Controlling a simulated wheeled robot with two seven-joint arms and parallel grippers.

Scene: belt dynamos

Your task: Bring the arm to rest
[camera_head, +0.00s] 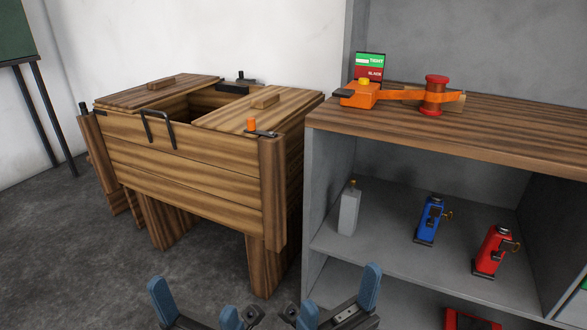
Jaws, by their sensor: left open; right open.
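My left gripper (196,305) shows at the bottom edge, left of centre, with its two blue-tipped fingers apart and nothing between them. My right gripper (338,302) shows at the bottom edge, right of it, also with blue-tipped fingers apart and empty. Both are low in front of the furniture and seem to touch none of it. The rest of both arms is out of the picture.
A wooden chest (180,170) with a gap between its lids stands left. A shelf unit (470,120) stands right, with an orange belt device (400,95) on top. A grey bottle (349,209), a blue device (429,218) and a red device (492,250) stand inside.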

